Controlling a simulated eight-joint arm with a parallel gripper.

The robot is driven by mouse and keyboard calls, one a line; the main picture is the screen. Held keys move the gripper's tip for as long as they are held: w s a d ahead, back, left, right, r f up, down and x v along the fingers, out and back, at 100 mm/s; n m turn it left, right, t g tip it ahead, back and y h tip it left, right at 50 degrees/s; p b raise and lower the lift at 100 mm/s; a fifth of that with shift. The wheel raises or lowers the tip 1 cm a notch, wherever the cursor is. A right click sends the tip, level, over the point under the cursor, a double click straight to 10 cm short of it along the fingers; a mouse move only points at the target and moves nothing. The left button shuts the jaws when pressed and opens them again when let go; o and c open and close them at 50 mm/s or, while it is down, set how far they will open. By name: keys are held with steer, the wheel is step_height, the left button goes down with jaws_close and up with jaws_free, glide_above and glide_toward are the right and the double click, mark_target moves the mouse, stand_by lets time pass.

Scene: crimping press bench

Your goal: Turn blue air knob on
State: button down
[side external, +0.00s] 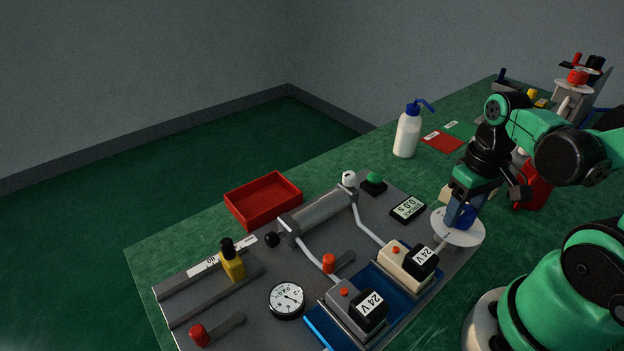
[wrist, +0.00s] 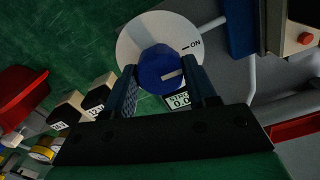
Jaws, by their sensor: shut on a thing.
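The blue air knob (wrist: 158,68) sits on a round white dial plate with an ON mark (wrist: 191,46). In the side external view the knob (side external: 461,215) is partly hidden by my gripper, above the white plate (side external: 458,237). My gripper (wrist: 163,75) is shut on the blue knob, one finger on each side of it. In the wrist view a light line on the knob's top points right, a little below the ON mark. In the side external view my gripper (side external: 463,205) reaches down onto the knob from above.
Two 24 V valve units (side external: 408,262) stand on a blue base near the dial. A red tray (side external: 263,200) and white bottle (side external: 407,135) stand behind.

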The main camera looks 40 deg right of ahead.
mark_target(464, 210)
stand_by(0.4)
steer(key=shift+c, duration=1.4)
jaws_free()
steer(key=shift+r, duration=0.1)
steer(key=shift+r, duration=2.7)
steer(key=w+a+r+n+t, duration=0.2)
steer(key=w+a+n+t, duration=0.1)
steer(key=w+a+t, duration=0.4)
steer(key=w+a, duration=0.2)
steer(key=shift+w+r, duration=0.15)
steer(key=shift+w, duration=0.2)
